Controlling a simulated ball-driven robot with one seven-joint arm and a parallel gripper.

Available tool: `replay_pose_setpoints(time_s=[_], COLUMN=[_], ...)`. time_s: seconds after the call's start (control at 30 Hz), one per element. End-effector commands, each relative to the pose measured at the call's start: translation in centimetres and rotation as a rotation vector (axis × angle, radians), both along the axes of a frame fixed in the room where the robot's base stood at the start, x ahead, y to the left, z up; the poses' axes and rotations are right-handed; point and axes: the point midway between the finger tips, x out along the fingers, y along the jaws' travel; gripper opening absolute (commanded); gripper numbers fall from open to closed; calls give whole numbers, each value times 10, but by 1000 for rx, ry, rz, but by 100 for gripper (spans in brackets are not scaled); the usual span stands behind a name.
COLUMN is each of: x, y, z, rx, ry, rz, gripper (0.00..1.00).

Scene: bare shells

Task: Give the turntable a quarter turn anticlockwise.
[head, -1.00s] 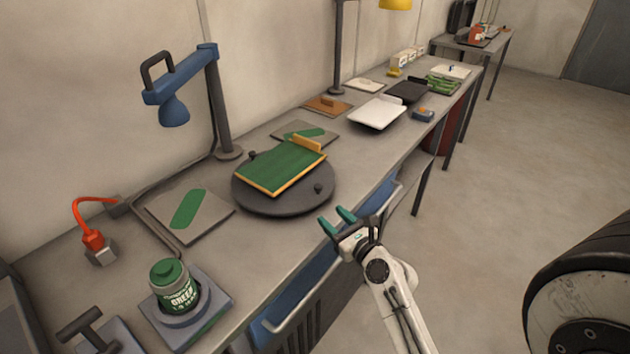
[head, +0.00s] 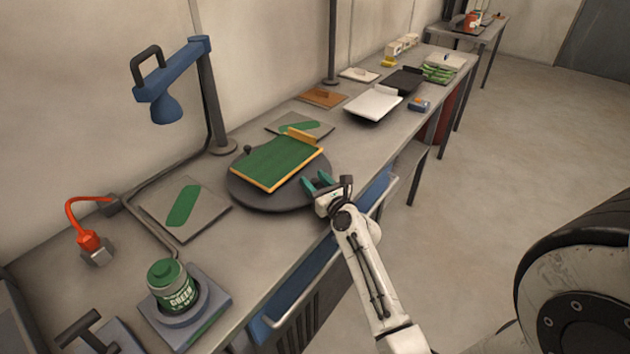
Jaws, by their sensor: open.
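The dark round turntable (head: 262,194) lies on the workbench and carries a green board with an orange frame (head: 280,162). A small dark knob (head: 248,149) stands on its far left rim. My gripper (head: 317,183) has teal fingertips, which are apart and empty. It is over the turntable's near right rim, where a second knob showed earlier; the fingers now hide that spot. I cannot tell whether the fingers touch the knob.
A blue lamp (head: 165,88) on a post stands behind the turntable. A green can (head: 172,285) sits in a holder at the front left. Grey plates with green marks (head: 185,208) lie beside the turntable. A white tray (head: 372,104) stands further right. The floor at right is free.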

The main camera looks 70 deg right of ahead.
Motion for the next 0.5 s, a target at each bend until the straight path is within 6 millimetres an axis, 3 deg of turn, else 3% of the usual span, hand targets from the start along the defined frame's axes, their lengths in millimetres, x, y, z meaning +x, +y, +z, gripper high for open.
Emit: replay_pose_setpoints(time_s=[0.3,0.5], x=[2,2], y=[-2,-2], z=[0,0], rx=[-1,-1], ry=[1,1], rz=[0,0], gripper=[48,30])
